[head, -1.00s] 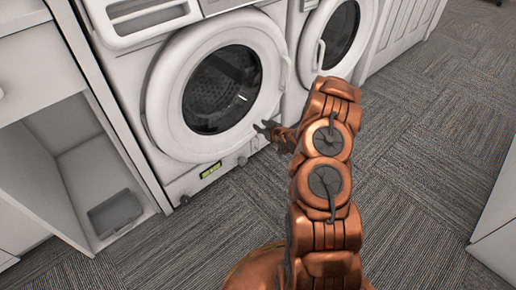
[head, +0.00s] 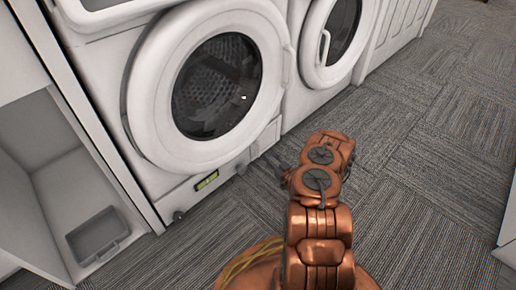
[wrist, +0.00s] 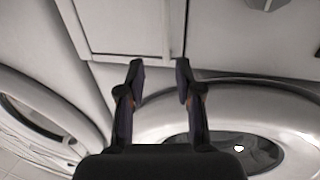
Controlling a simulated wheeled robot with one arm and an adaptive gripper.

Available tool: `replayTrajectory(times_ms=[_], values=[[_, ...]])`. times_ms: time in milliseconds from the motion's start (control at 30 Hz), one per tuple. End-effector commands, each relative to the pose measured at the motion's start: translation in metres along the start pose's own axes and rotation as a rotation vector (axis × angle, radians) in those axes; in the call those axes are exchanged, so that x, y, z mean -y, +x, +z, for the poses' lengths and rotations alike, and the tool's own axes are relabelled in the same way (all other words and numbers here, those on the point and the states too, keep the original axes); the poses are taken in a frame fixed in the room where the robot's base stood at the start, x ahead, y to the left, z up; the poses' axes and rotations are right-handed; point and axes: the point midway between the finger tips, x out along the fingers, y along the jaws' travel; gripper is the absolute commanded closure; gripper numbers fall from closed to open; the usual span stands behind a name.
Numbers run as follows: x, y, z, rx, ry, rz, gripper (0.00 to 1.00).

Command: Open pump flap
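The pump flap (wrist: 128,25) is a pale square panel low on the washing machine's front, at the top of the wrist view. It looks flush and shut. In the head view it lies in the low front strip (head: 262,146), where its outline is hard to make out. My gripper (wrist: 159,72) is open and empty, its two dark fingers apart, with the fingertips just short of the flap's edge in the wrist picture. I cannot tell if they touch it. In the head view my gripper (head: 274,160) is mostly hidden by my copper arm.
The washer's round door (head: 205,90) is shut, just above the flap strip. A second machine's door (head: 330,35) is to the right. An open cabinet with a grey tray (head: 97,235) stands at left. Carpet (head: 430,140) at right is clear.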

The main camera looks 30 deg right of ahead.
Motion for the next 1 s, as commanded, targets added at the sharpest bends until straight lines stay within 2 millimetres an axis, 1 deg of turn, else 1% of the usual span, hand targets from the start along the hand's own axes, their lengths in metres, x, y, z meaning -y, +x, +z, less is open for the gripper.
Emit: replayTrajectory(times_ms=[133,300,500,667,900,933,1000], values=[[0.009,0.024,0.002,-0.002,-0.003,-0.018,0.65],[0.013,0.05,0.003,-0.002,-0.002,-0.021,0.65],[0.011,0.07,0.002,0.0,-0.001,-0.018,0.65],[0.01,0.076,0.0,0.001,0.0,-0.016,0.65],[0.009,0.076,-0.001,0.002,0.0,-0.013,0.65],[0.009,0.076,-0.001,0.002,0.0,-0.013,0.68],[0.009,0.076,-0.001,0.001,0.0,-0.013,0.75]])
